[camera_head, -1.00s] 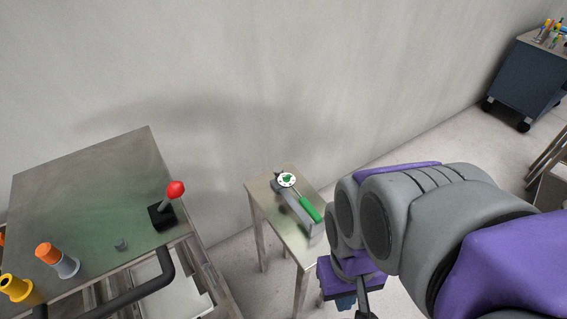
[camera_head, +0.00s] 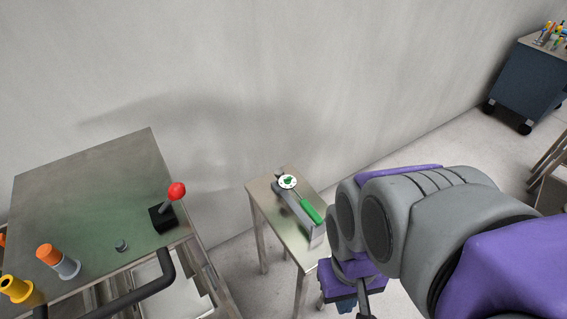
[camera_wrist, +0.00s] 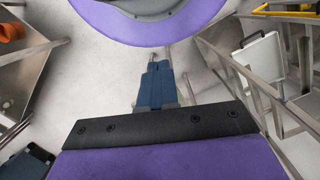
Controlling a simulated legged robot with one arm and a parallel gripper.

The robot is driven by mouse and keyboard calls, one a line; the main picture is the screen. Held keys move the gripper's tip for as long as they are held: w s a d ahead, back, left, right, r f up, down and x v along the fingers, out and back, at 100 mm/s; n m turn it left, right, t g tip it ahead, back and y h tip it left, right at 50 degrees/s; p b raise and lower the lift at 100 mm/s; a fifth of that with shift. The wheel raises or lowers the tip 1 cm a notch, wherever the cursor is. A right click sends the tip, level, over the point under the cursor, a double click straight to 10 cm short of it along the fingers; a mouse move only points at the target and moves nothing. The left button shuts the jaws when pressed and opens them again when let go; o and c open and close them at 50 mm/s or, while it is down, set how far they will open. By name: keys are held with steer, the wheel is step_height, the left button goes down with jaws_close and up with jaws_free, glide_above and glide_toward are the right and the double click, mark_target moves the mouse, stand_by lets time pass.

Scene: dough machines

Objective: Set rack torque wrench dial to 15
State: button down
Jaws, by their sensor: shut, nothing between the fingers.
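The torque wrench (camera_head: 308,210) with a green handle lies on a grey rack on a small metal side table. Its round white dial (camera_head: 288,182) with a green knob sits at the far end; the dial's numbers are too small to read. My gripper shows in the wrist view (camera_wrist: 155,85), pointing down over the floor, its fingers shut and empty. In the head view it is mostly cut off at the bottom edge, below my purple wrist and to the right of the side table, apart from the dial. The wrench is not clearly visible in the wrist view.
The small side table (camera_head: 262,200) stands against the wall. To its left is a larger metal table (camera_head: 90,190) with a red-knobbed lever (camera_head: 176,191), an orange-capped knob (camera_head: 48,254) and a black bar. A blue cart (camera_head: 525,85) stands far right, with open floor before it.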

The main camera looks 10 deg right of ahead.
steer(key=c, duration=1.8)
jaws_free()
steer(key=shift+o, duration=0.7)
steer(key=shift+w, duration=0.2)
steer(key=o, duration=0.4)
steer(key=w+m, duration=0.1)
steer(key=w, duration=0.3)
steer(key=w+r+m, duration=0.1)
steer(key=w, duration=0.3)
steer(key=w+m, duration=0.2)
steer(key=w, duration=0.3)
steer(key=shift+d+r, duration=0.25)
steer(key=shift+r, duration=0.05)
steer(key=shift+c, duration=0.2)
steer(key=m+t+b, duration=0.1)
steer(key=m+t, duration=0.1)
steer(key=m, duration=1)
glide_above(288, 178)
step_height(288, 178, down, 13)
steer(key=shift+n, duration=0.3)
steer(key=shift+w+f+b, duration=0.2)
steer(key=shift+f+b, duration=1.95)
steer(key=shift+f, duration=1.95)
steer(key=shift+s+f, duration=0.1)
steer(key=shift+f, duration=0.15)
